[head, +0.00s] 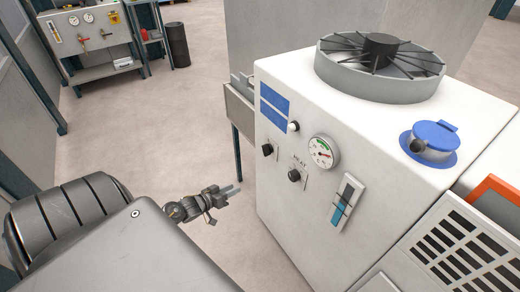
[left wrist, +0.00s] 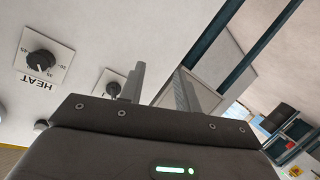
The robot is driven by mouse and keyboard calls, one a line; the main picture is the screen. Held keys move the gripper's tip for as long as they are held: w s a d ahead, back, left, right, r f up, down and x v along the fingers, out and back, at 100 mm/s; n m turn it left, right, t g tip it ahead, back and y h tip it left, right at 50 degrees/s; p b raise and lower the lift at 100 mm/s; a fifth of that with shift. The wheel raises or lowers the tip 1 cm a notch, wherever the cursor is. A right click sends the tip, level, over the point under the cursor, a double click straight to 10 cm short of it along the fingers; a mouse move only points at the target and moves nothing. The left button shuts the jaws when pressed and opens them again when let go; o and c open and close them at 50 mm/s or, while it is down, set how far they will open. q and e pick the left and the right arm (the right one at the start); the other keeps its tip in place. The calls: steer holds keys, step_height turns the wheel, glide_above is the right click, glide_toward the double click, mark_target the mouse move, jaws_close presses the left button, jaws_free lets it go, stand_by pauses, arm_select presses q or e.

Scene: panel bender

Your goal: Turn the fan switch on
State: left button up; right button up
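The white machine cabinet (head: 290,215) carries a small black knob on a light plate (head: 267,149), left of the HEAT dial (head: 294,174). Its label is unreadable, so I cannot confirm that it is the fan switch. In the left wrist view the small knob (left wrist: 113,90) shows beside the left finger, and the HEAT dial (left wrist: 40,62) appears upside down. My left gripper (head: 232,190) is open and empty, left of the panel and apart from the knob. Its two separated fingers show in the wrist view (left wrist: 162,92). My right gripper is not in view.
A round fan grille (head: 380,65) and a blue-capped filler (head: 434,138) sit on the cabinet top. A gauge (head: 323,151), a white button (head: 294,127) and a level indicator (head: 346,203) are on the front. The floor (head: 165,135) left of the cabinet is clear.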

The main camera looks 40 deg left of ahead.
mark_target(267, 150)
arm_select(q)
steer(key=w+r+t+h+b, duration=0.1)
steer(key=w+r+t+h, duration=0.25)
steer(key=r, duration=0.95)
steer(key=x, duration=1.1)
steer(key=shift+w+f+m+g, duration=0.25)
steer(key=shift+m+g, duration=0.1)
steer(key=shift+m, duration=0.05)
steer(key=shift+d, duration=0.1)
jaws_close()
